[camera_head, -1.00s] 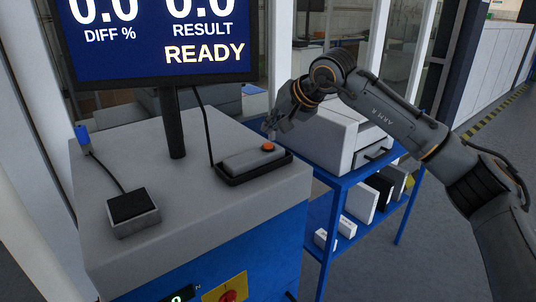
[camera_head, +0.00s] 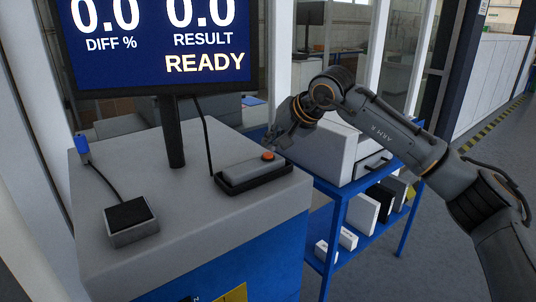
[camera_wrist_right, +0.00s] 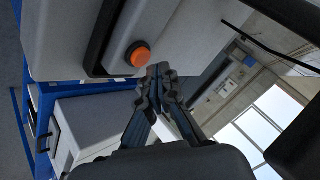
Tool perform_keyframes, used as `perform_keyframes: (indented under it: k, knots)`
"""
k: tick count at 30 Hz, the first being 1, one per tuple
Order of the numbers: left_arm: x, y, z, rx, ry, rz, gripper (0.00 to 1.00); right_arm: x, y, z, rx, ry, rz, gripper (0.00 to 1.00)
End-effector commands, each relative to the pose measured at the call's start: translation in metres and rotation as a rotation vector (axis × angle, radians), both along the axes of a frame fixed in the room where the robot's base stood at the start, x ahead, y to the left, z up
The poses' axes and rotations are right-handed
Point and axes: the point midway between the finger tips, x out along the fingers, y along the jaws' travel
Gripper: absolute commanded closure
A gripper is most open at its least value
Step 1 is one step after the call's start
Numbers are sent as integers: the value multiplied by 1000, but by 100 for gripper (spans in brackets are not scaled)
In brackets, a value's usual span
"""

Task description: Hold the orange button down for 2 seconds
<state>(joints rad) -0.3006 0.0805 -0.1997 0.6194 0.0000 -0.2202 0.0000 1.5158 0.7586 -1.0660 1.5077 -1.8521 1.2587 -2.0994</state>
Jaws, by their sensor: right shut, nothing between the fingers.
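The orange button (camera_head: 268,156) sits at the right end of a grey control box (camera_head: 247,168) in a black tray on the grey cabinet top (camera_head: 190,215). It also shows in the right wrist view (camera_wrist_right: 139,57), just left of the fingertips. My right gripper (camera_head: 273,146) is shut and empty, behind and slightly above the button in the head view. In the right wrist view my right gripper (camera_wrist_right: 158,72) has its fingertips together close to the button, with a small gap seen beside it. I cannot tell the exact height above the box. My left gripper is not in view.
A monitor (camera_head: 160,45) on a black post stands behind the box, reading READY and 0.0. A small black-topped pad (camera_head: 131,218) with a cable lies at the left. A blue shelf cart (camera_head: 345,200) with a white printer-like box (camera_head: 330,145) stands right of the cabinet.

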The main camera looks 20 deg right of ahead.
Motion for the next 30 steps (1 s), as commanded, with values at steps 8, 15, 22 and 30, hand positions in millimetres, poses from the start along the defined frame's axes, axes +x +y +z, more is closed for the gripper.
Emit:
perform_keyframes:
  k: [8,15,22,30]
  knots:
    - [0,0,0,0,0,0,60,0,0,0,0,0,0,100]
    - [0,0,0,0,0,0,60,0,0,0,0,0,0,100]
    - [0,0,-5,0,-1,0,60,0,0,-7,0,0,0,100]
    - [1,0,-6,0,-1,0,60,0,0,-8,0,0,0,100]
